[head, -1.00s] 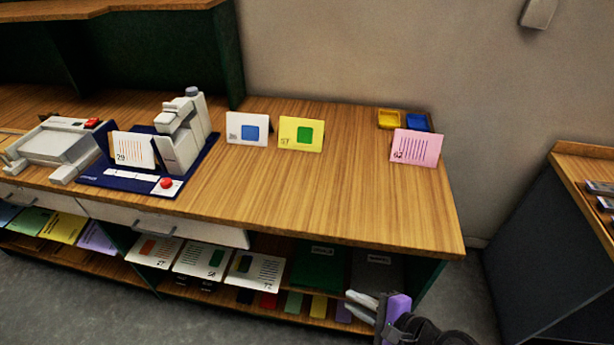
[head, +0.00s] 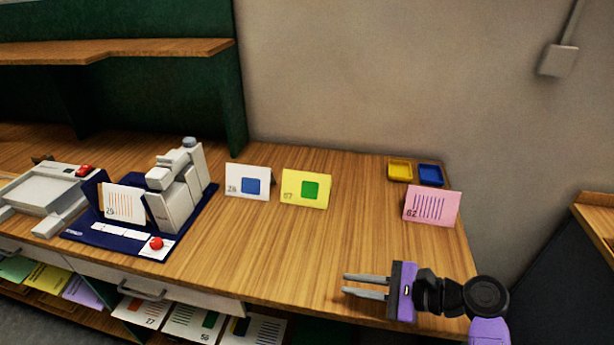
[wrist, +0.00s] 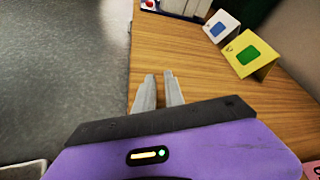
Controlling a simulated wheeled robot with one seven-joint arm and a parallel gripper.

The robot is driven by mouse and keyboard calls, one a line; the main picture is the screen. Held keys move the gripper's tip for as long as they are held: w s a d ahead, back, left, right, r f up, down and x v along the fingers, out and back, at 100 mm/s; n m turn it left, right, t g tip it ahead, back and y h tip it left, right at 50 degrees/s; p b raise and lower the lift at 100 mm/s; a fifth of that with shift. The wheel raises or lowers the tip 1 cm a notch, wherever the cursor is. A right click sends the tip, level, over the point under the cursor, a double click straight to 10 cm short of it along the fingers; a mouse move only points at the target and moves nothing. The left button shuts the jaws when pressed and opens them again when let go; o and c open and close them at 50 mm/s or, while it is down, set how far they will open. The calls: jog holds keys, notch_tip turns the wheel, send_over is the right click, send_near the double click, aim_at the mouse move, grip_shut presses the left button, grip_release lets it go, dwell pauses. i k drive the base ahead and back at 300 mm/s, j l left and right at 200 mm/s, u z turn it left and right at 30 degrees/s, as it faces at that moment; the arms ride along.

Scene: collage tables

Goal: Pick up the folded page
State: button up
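Several folded pages stand like tents on the wooden table. A white one with a blue square (head: 248,182) and a yellow one with a green square (head: 305,188) stand side by side at the middle back. A pink one with dark lines (head: 431,207) stands at the right. A white one with orange lines (head: 124,202) stands on the blue machine base. My gripper (head: 345,285) is open and empty near the table's front edge, its fingers pointing left. In the wrist view, the white page (wrist: 220,27) and yellow page (wrist: 249,54) lie ahead right of the fingers (wrist: 159,77).
The grey press (head: 177,190) stands on the blue base (head: 100,242) at left, with a red button (head: 156,243) in front. A yellow tray (head: 400,171) and a blue tray (head: 430,175) sit behind the pink page. The table's middle (head: 260,255) is clear.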

aim_at(298, 188)
jog(key=i, duration=1.15)
